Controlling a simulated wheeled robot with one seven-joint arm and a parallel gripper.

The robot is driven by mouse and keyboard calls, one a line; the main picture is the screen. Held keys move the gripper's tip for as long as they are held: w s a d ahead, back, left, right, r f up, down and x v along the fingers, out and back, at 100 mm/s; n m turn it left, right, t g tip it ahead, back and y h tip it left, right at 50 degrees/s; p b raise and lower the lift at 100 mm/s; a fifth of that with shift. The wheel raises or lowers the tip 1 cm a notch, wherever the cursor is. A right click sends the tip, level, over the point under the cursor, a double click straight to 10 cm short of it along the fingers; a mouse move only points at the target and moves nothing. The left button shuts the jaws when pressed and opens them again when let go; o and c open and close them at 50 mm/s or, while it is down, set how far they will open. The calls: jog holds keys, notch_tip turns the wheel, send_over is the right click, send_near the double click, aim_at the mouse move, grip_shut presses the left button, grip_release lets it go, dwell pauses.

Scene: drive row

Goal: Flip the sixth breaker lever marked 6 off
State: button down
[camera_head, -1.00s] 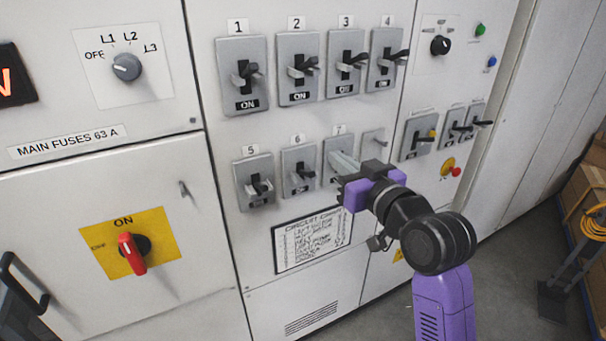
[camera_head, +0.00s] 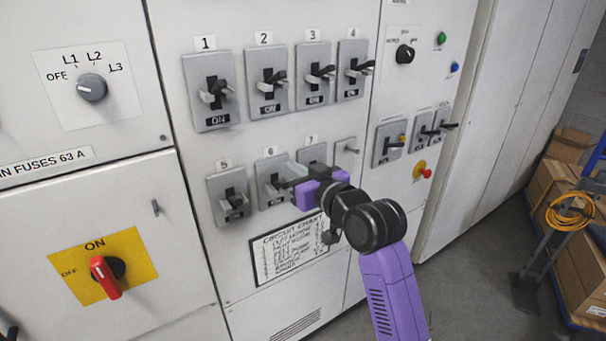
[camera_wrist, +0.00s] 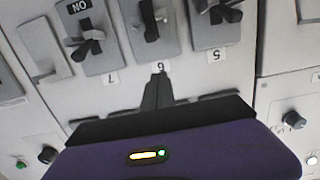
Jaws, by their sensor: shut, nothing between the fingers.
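Breaker 6 (camera_head: 263,190) is a grey plate with a black lever in the lower row, under a label marked 6. My gripper (camera_head: 287,170) is shut and empty, its fingertips in front of the right side of that plate. The fingers and wrist partly hide the plate in the head view. In the upside-down wrist view, the closed fingertips (camera_wrist: 158,80) point at the label 6, and the lever of breaker 6 (camera_wrist: 149,22) stands just beyond them. A gap seems to remain between fingertips and lever; contact is not clear. The lever's ON/OFF marking is not readable.
Breaker 5 (camera_head: 230,197) is left of breaker 6; breaker 7 (camera_head: 311,153) is right of it, partly behind my gripper. Breakers 1 to 4 sit above, with ON showing. A circuit chart (camera_head: 288,250) is below. A red main switch (camera_head: 104,277) protrudes at lower left.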

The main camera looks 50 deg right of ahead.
aim_at(287, 186)
jog(key=x, duration=0.3)
jog(key=shift+r, duration=0.1)
jog(key=shift+s+a+f+p, duration=0.1)
jog(key=shift+s+f+p, duration=0.15)
jog(key=shift+f, duration=0.7)
jog(key=shift+s+a+f+p, duration=0.15)
jog(key=shift+s+f, duration=0.15)
jog(key=shift+f, duration=0.7)
jog(key=shift+d+f+b, duration=0.1)
jog(key=shift+f+b, duration=0.05)
jog(key=shift+b, duration=0.2)
